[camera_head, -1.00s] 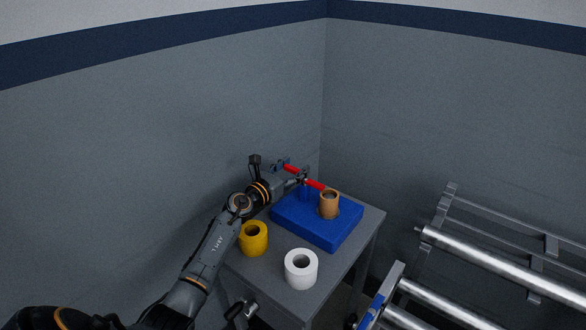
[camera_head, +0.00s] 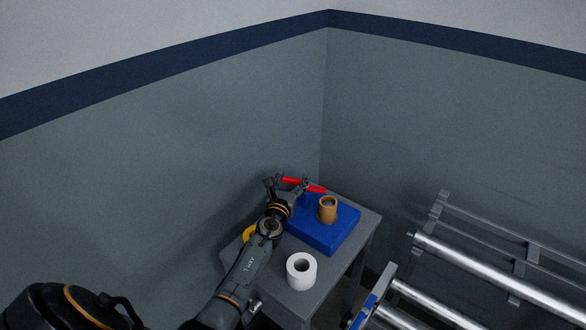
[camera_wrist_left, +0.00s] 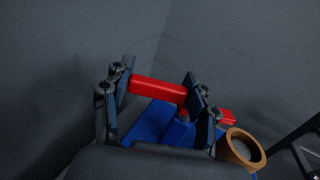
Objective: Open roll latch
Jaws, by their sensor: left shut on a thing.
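The roll latch has a blue base block (camera_head: 325,237) on a small grey table, with a red bar (camera_head: 317,189) above its far left part. A brown roll (camera_head: 327,210) stands upright on the block. My left gripper (camera_head: 303,184) is at the red bar, its arm coming in from the lower left. In the left wrist view the red bar (camera_wrist_left: 158,90) lies between the two fingers of my left gripper (camera_wrist_left: 162,92), which is shut on it. The brown roll (camera_wrist_left: 241,148) is to the right, apart from the fingers. My right gripper is not in view.
A white roll (camera_head: 301,269) stands at the table's front. A yellow roll (camera_head: 249,233) is mostly hidden behind my left arm. Walls meet in a corner behind the table (camera_head: 367,222). A metal roller conveyor (camera_head: 490,265) stands at the right.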

